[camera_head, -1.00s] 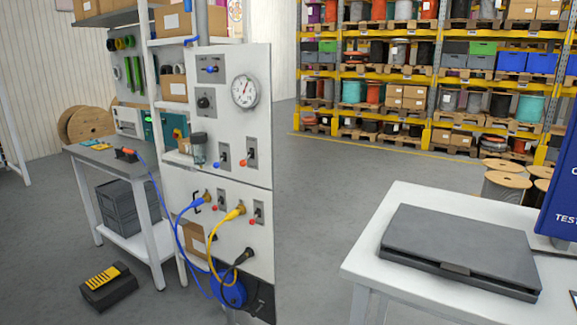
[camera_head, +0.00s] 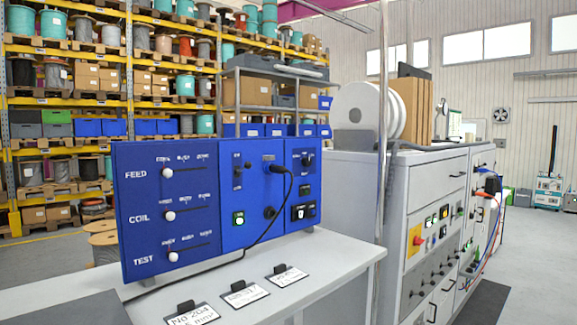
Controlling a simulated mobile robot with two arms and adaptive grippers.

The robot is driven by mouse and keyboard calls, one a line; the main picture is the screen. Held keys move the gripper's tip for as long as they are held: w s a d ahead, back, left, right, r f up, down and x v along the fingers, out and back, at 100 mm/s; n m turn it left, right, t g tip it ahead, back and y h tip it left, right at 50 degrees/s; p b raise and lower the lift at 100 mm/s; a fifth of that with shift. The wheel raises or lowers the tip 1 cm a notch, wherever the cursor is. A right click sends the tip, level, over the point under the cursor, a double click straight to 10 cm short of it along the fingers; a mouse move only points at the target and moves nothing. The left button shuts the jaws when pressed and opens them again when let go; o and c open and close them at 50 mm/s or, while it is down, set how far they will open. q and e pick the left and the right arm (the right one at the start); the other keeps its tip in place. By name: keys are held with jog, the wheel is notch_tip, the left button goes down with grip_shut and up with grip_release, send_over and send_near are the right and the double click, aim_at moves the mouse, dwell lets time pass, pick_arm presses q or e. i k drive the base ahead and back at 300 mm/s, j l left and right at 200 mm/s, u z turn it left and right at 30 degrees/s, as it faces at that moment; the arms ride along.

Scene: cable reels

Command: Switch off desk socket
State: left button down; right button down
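A blue control panel (camera_head: 165,215) stands on a white desk (camera_head: 310,255), left of the middle. It has slider rows marked FEED, COIL and TEST. In its middle section a black plug (camera_head: 279,169) sits in the upper part, with a black cable (camera_head: 277,222) running down to the desk. A green-lit square button (camera_head: 239,218) is at the lower left of that section, below a small dark switch (camera_head: 238,176). The right section has a dark knob (camera_head: 308,160) and dark rocker-like switches (camera_head: 304,211). I cannot tell which control is the desk socket's switch. Neither gripper is in view.
A dark case (camera_head: 80,308) is at the lower left. A grey machine cabinet (camera_head: 345,195) stands right of the desk. Open floor (camera_head: 530,240) shows at far right.

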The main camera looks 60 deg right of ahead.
aim_at(248, 165)
jog(key=z, duration=1.8)
